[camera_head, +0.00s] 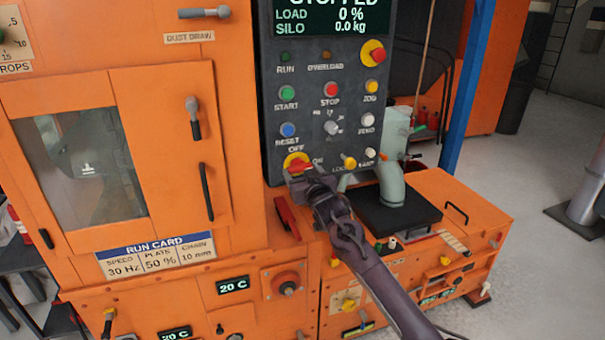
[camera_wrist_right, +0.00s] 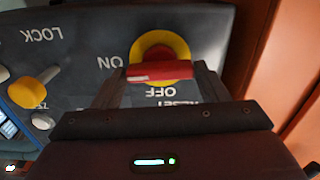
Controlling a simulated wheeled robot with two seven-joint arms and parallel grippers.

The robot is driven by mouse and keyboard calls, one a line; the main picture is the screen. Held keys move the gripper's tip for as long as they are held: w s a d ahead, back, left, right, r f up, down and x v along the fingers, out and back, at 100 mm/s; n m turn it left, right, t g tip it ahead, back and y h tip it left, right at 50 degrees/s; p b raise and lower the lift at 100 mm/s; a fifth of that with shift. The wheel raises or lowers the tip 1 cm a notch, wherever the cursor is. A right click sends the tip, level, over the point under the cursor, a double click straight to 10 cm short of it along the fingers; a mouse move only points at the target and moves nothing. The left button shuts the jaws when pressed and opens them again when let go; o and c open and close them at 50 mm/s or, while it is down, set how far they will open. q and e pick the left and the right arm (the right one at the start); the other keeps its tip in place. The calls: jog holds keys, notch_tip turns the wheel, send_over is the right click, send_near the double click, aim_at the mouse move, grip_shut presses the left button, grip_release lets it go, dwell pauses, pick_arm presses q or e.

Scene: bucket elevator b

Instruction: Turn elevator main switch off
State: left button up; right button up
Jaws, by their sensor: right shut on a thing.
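The main switch is a red handle on a round yellow plate (camera_head: 297,161) at the lower left of the dark control panel, with OFF printed above it and ON to its right. In the right wrist view the panel is upside down. The red handle (camera_wrist_right: 160,72) lies crosswise there, roughly level, in front of the yellow plate, one end towards ON. My right gripper (camera_head: 303,178) is at the switch, its two fingers at the handle's two ends, shut on it. In the head view the gripper hides part of the handle. My left gripper is out of view.
The control panel (camera_head: 270,120) carries several buttons and a display (camera_head: 332,15) reading STOPPED, load 0 %. A yellow LOCK knob (camera_head: 349,162) is close to the right of the gripper. An orange cabinet (camera_head: 230,90) stands to the left, a grey pipe (camera_head: 390,185) to the right.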

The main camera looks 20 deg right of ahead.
jog(key=n, duration=0.8)
jog(key=shift+n+b, duration=0.3)
jog(key=n, duration=0.4)
jog(key=shift+b, duration=0.4)
jog(key=shift+f+n+b, duration=0.1)
jog(key=shift+n+b, duration=0.35)
jog(key=shift+n, duration=1.85)
jog(key=o, duration=1)
